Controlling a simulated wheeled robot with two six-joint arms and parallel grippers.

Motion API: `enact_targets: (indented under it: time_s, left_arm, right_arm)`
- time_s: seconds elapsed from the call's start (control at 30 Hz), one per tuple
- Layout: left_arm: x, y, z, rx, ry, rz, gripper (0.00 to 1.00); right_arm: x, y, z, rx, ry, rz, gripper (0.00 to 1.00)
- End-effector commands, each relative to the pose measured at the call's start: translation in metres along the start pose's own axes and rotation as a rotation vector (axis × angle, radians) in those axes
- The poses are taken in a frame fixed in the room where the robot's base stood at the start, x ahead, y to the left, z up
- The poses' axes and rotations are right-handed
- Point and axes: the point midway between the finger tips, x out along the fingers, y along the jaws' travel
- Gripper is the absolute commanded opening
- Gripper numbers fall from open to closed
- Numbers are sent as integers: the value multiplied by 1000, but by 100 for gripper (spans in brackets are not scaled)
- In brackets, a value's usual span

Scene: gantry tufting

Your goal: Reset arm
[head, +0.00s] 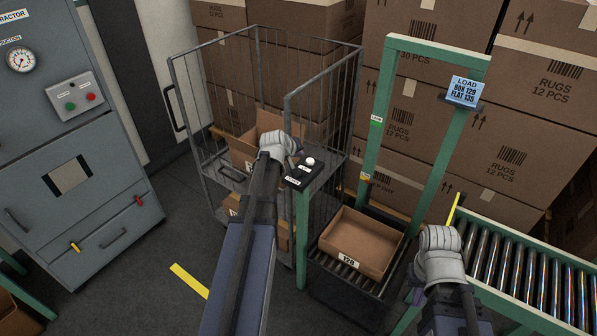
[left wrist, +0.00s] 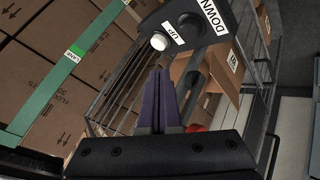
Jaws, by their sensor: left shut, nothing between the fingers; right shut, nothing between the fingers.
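My left gripper (head: 297,157) reaches in from the bottom middle, beside a black control box (head: 311,169) on a green post. Its purple fingers are shut and empty in the left wrist view (left wrist: 160,100). There the fingertips point towards the white button (left wrist: 159,41) marked UP; I cannot tell whether they touch it. The DOWN label (left wrist: 208,15) is beside it. In the head view the white button (head: 309,161) is on top of the box. My right gripper (head: 438,255) is at the lower right, near the roller conveyor, shut; its fingers are mostly hidden.
An open carton marked 128 (head: 352,262) sits on a roller lift within the green frame (head: 378,115). A wire cage cart (head: 195,130) holds cartons behind the box. A roller conveyor (head: 535,270) is at right, a grey machine (head: 75,190) at left. Stacked rug cartons (head: 520,140) fill the back.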

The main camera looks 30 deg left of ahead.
Motion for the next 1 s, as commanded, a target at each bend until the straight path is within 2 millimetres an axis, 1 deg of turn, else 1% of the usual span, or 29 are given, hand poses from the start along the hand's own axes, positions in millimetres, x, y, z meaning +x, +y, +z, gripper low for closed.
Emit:
enact_targets:
  time_s: [0.23, 0.3, 0.37, 0.43, 0.47, 0.5, 0.57, 0.6, 0.67, 0.7, 0.77, 0.8, 0.87, 0.9, 1.0]
  left_arm:
    - [0, 0, 0, 0, 0, 0, 0]
    - [0, 2, 3, 5, -5, 0, 0]
    - [0, 7, 13, 25, -22, -2, 0]
    - [-2, 19, 37, 74, -66, -6, 0]
    - [-3, 26, 51, 104, -93, -9, 0]
    - [-5, 35, 74, 152, -134, -15, 0]
    - [-11, 50, 114, 241, -206, -26, 0]
    - [-17, 59, 142, 306, -259, -36, 0]
    - [-28, 69, 184, 408, -336, -52, 0]
    - [-37, 74, 212, 478, -387, -64, 0]
    - [-53, 78, 252, 586, -463, -84, 0]
    - [-65, 80, 277, 658, -511, -98, 0]
    - [-83, 79, 311, 762, -578, -121, 0]
    - [-96, 77, 331, 828, -620, -136, 0]
    - [-124, 70, 370, 975, -706, -175, 0]
  right_arm:
    - [0, 0, 0, 0, 0, 0, 0]
    - [0, 0, 0, 0, 0, 0, 0]
    - [0, 0, 0, 0, 0, 0, 0]
    - [0, 0, 0, 0, 0, 0, 0]
    - [0, 0, 0, 0, 0, 0, 0]
    - [0, 0, 0, 0, 0, 0, 0]
    - [0, 0, 0, 0, 0, 0, 0]
    - [0, 0, 0, 0, 0, 0, 0]
    - [0, 0, 0, 0, 0, 0, 0]
    - [0, 0, 0, 0, 0, 0, 0]
    - [0, 0, 0, 0, 0, 0, 0]
    - [0, 0, 0, 0, 0, 0, 0]
    - [0, 0, 0, 0, 0, 0, 0]
    - [0, 0, 0, 0, 0, 0, 0]
    - [0, 0, 0, 0, 0, 0, 0]
